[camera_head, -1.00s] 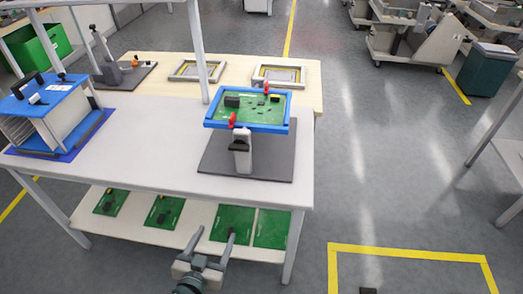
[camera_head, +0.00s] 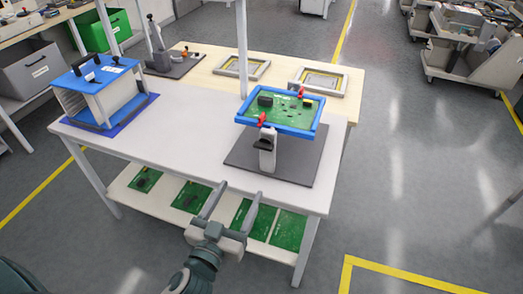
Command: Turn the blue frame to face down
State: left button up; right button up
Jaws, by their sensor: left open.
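The blue frame (camera_head: 241,118) is on a stand (camera_head: 267,150) with a dark grey base plate, near the right end of the white table. It holds a green circuit board (camera_head: 288,110) with dark parts, facing up and slightly tilted, and has red clips on its near and far sides. My left gripper (camera_head: 231,203) is open and empty in front of the table's front edge, below and left of the frame, apart from it. My right gripper is not in view.
A blue-topped rack (camera_head: 98,73) stands at the table's left end. Several green boards lie on the lower shelf (camera_head: 158,208). Two grey-and-yellow frames, one of them here (camera_head: 319,81), lie on the wooden table behind. A grey post rises behind the blue frame.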

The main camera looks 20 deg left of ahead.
pick_arm(q)
jog(key=p, duration=0.2)
send_near(262, 149)
jog(key=w+p, duration=0.2)
jog(key=w, duration=0.6)
jog(key=shift+d+r+p, duration=0.1)
jog(key=shift+p, duration=0.3)
jog(key=shift+w, duration=0.55)
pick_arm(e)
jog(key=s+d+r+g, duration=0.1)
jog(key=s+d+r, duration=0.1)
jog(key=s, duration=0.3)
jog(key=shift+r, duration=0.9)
pick_arm(q)
jog(key=c, duration=1.5)
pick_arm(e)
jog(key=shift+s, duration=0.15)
